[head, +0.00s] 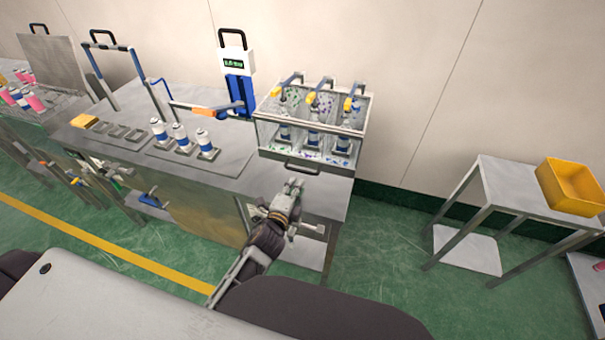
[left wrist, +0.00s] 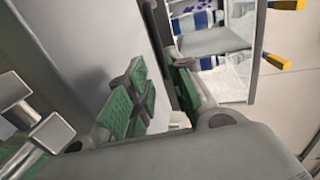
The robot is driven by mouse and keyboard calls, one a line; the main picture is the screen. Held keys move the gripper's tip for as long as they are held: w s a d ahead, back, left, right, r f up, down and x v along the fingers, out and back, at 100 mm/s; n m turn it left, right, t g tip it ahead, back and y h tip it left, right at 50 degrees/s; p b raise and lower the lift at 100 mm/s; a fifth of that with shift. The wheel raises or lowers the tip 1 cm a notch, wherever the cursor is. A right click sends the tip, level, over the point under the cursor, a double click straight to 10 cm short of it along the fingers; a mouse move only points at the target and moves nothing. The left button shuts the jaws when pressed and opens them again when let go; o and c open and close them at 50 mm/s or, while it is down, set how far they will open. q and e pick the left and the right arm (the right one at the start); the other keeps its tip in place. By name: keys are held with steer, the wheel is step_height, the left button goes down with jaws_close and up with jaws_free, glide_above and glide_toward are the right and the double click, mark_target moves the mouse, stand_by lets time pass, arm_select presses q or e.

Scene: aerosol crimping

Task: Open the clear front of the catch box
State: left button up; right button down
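The catch box (head: 358,150) stands at the right end of the grey bench, with bottles behind its clear front (head: 299,149). The front looks shut, and a dark handle (head: 301,168) sits at its lower edge. My left gripper (head: 293,186) is just in front of and below the handle at the bench edge. In the left wrist view, the left gripper (left wrist: 165,98) has its green-padded fingers apart, with nothing clearly between them. The catch box also shows there at the upper right (left wrist: 250,50). I cannot tell whether a finger touches the handle. My right gripper is out of view.
Yellow-handled levers (head: 322,84) top the box. A blue and white device (head: 236,75) stands to its left, beside several cans (head: 180,138) on a plate. A side table (head: 500,190) with a yellow bin (head: 573,187) is at the right. Green floor between is clear.

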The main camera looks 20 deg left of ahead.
arm_select(q)
steer(key=shift+x, duration=4.1)
jaws_close()
